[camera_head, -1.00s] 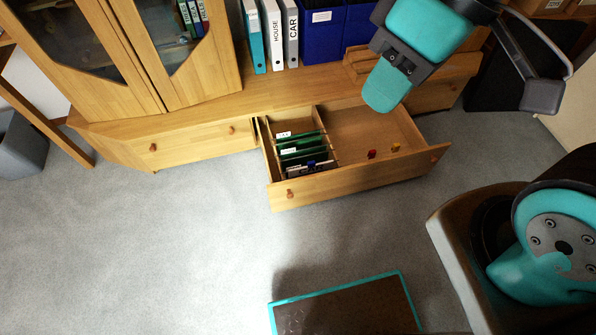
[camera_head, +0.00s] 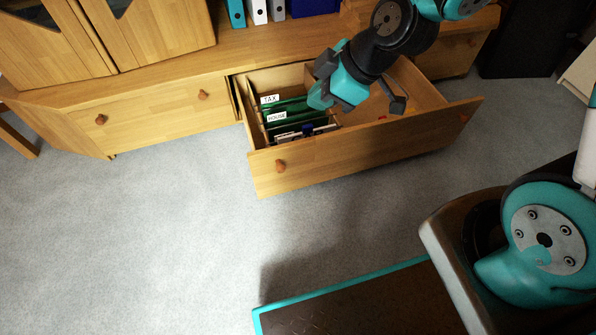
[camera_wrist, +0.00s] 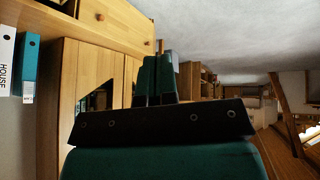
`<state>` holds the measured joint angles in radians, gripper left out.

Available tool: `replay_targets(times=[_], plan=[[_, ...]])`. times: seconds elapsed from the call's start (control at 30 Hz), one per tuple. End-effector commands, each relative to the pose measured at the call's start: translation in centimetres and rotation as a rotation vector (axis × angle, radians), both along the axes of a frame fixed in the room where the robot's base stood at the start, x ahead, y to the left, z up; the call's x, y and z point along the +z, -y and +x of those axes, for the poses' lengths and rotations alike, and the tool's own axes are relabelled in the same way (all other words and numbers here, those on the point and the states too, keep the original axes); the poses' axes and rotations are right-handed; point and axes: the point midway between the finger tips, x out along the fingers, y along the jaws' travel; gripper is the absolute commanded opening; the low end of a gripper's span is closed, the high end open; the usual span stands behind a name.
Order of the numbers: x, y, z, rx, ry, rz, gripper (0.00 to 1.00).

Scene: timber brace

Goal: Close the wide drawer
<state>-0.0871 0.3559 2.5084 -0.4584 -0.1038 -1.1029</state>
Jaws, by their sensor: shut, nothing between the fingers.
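The wide drawer (camera_head: 355,152) is pulled out from the low wooden cabinet, its front standing well clear of the cabinet body. Its front has a round wooden knob (camera_head: 281,166) at the left and another (camera_head: 463,117) at the right. My gripper (camera_head: 318,99) hangs over the drawer's open top, near the divider and the files, and hides part of the inside. It also shows in the wrist view (camera_wrist: 158,75), where its two teal fingers are together with nothing between them. I cannot tell whether it touches the drawer.
Green hanging files (camera_head: 285,115) labelled TAX and HOUSE fill the drawer's left part. A small red and yellow item (camera_head: 382,117) lies in the right part. A closed drawer (camera_head: 150,110) is at the left. The grey carpet (camera_head: 180,230) in front is clear.

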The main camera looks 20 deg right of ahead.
Motion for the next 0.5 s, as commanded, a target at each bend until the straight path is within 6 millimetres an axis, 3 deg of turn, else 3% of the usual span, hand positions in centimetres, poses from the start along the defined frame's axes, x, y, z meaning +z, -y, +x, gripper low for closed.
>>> replay_targets(times=[0.03,0.2,0.33,0.5], plan=[[-5.6,0.4,0.5,0.018,0.027,-0.015,0.0],[-14.8,1.8,2.3,0.086,0.147,-0.077,0.0],[-19.5,2.7,3.1,0.126,0.215,-0.124,0.0],[-22.4,3.4,3.5,0.157,0.262,-0.161,0.0]])
